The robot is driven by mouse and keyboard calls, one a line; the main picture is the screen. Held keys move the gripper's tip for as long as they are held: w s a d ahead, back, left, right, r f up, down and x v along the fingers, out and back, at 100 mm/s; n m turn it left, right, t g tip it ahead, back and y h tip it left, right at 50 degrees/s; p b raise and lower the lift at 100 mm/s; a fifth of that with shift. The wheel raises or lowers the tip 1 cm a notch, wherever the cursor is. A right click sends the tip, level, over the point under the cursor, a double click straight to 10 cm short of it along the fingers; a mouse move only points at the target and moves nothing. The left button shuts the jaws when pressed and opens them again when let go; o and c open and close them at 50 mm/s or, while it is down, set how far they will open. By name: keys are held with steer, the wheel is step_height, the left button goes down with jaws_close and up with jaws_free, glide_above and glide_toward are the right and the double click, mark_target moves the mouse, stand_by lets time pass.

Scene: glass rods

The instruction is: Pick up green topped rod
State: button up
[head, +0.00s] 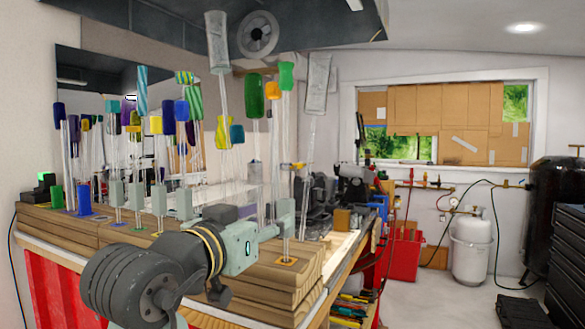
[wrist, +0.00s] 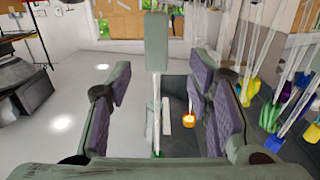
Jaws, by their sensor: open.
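A clear rod with a bright green top (head: 286,75) stands upright at the near right end of the rod row in the head view. A second rod with a darker green top (head: 254,95) stands just left of it. My gripper (head: 278,222) is low beside the near rods, well below their tops; its fingers are partly hidden. In the wrist view my gripper (wrist: 160,95) is open, with purple pads wide apart. A clear rod (wrist: 156,105) runs between them without visible contact, with a small green patch at its lower end. I cannot tell which rod this is.
Several other rods with yellow (head: 155,125), blue (head: 182,110) and orange (head: 272,90) tops stand close by on the wooden bench (head: 140,240). A dark hood (head: 300,25) hangs above. Open floor (head: 440,300) lies to the right.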

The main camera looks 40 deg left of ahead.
mark_target(282, 209)
steer(key=shift+x, duration=1)
steer(key=p+x, duration=0.2)
steer(key=x, duration=0.1)
steer(key=p+x, duration=0.1)
steer(key=x, duration=0.1)
steer(key=shift+d+r, duration=0.2)
steer(key=shift+r, duration=0.15)
steer(key=shift+w+f, duration=0.1)
steer(key=shift+w, duration=0.15)
steer(key=shift+c, duration=0.2)
jaws_close()
